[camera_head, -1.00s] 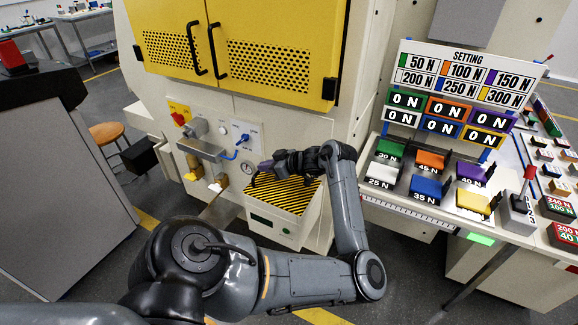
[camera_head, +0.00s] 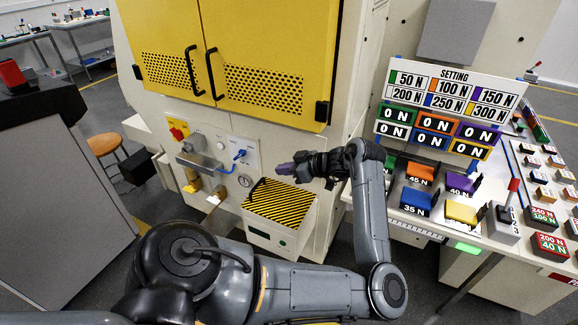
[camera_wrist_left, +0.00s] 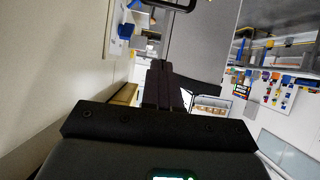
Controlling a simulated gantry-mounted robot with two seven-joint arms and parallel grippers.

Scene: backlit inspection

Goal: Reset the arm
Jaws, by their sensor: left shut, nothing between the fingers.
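My left arm reaches in from the lower left of the head view and bends up at the elbow. My left gripper (camera_head: 286,168) points left, in front of the cream machine and a little above the black-and-yellow striped tray (camera_head: 279,203). Its fingertips look purple in the head view. In the left wrist view the dark fingers (camera_wrist_left: 160,85) lie together with nothing between them. My right gripper is in neither view.
The machine has yellow doors (camera_head: 266,50) with black handles, plus a red knob (camera_head: 177,134) and a blue lever (camera_head: 239,155). To the right stands a table with a setting board (camera_head: 451,90) and coloured force blocks (camera_head: 416,201). A stool (camera_head: 104,144) stands left.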

